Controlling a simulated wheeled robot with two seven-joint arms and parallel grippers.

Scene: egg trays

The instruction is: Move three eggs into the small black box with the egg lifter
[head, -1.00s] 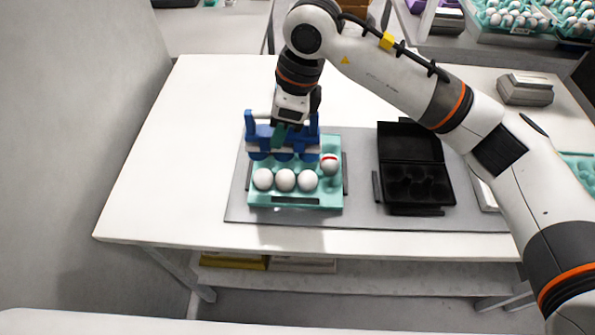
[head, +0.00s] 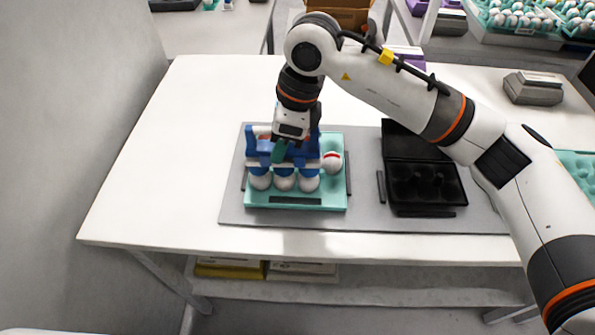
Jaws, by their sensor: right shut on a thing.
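My right gripper (head: 280,149) is shut on the blue egg lifter (head: 258,152). The lifter is over the teal egg tray (head: 333,198), and its lower cups are at the tops of three white eggs in the front row: the left egg (head: 261,181), the middle egg (head: 284,182) and the right egg (head: 308,183). I cannot tell whether the cups grip them. An egg with a red band (head: 332,162) sits behind at the tray's right. The small black box (head: 425,187) stands open to the right, its cups empty. My left gripper is not in view.
A grey mat (head: 362,190) lies under the tray and box on the white table (head: 145,170). A grey closed carton (head: 533,88) stands at the back right. Trays of eggs (head: 520,20) stand on another table behind. The table's left side is clear.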

